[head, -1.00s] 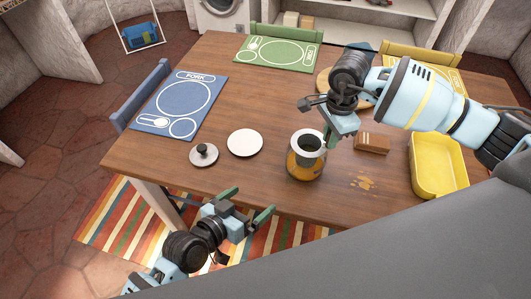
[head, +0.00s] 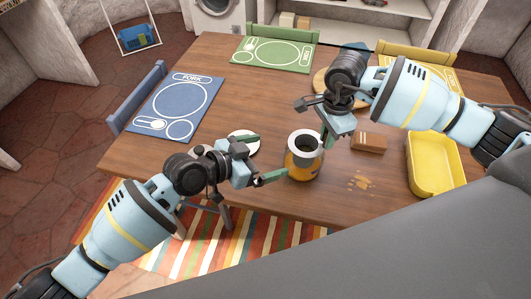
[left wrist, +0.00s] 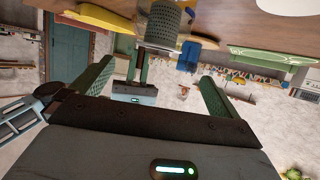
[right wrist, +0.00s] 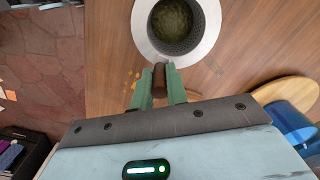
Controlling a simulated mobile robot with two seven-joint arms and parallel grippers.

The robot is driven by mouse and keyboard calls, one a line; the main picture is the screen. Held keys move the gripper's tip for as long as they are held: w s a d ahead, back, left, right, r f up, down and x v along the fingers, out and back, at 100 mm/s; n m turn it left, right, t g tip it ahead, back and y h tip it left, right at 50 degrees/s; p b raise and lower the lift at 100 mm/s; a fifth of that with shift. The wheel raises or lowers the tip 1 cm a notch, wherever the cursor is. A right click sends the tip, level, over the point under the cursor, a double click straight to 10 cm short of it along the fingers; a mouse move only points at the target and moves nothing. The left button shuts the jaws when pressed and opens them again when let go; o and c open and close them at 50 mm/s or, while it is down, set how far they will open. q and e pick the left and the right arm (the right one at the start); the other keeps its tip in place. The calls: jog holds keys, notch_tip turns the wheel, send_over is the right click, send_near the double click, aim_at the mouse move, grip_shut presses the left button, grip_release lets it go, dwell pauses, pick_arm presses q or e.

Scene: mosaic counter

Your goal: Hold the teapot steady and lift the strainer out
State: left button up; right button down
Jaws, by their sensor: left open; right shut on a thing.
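The glass teapot (head: 304,170), amber at the bottom, stands upright on the wooden table. The strainer, with a wide grey rim (head: 291,144), sits in its mouth; its dark contents show in the right wrist view (right wrist: 177,22). Its perforated wall shows in the left wrist view (left wrist: 165,22). My right gripper (right wrist: 160,78) is shut on a short brown handle beside the strainer's rim. I cannot tell whether the strainer is raised at all. My left gripper (head: 268,158) is open and empty at the teapot's left side, its fingers apart and pointing towards the teapot.
A white saucer (head: 240,133) is partly hidden behind my left gripper. A brown block (head: 368,142), a spill (head: 359,182) and a yellow tray (head: 438,188) lie to the right. Blue (head: 172,105) and green (head: 276,53) placemats lie at the back. Front-left table is beneath my left arm.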

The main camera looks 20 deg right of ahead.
pick_arm(q)
send_over(298, 148)
jog(key=s+a, duration=0.2)
jog(key=s, duration=0.2)
jog(key=shift+w+f, duration=0.15)
jog(key=shift+f, duration=2.15)
jog(key=c, duration=1.1)
jog(key=o, duration=1.1)
jog(key=c, duration=0.7)
jog(key=shift+o, duration=0.2)
jog(key=shift+f, duration=0.1)
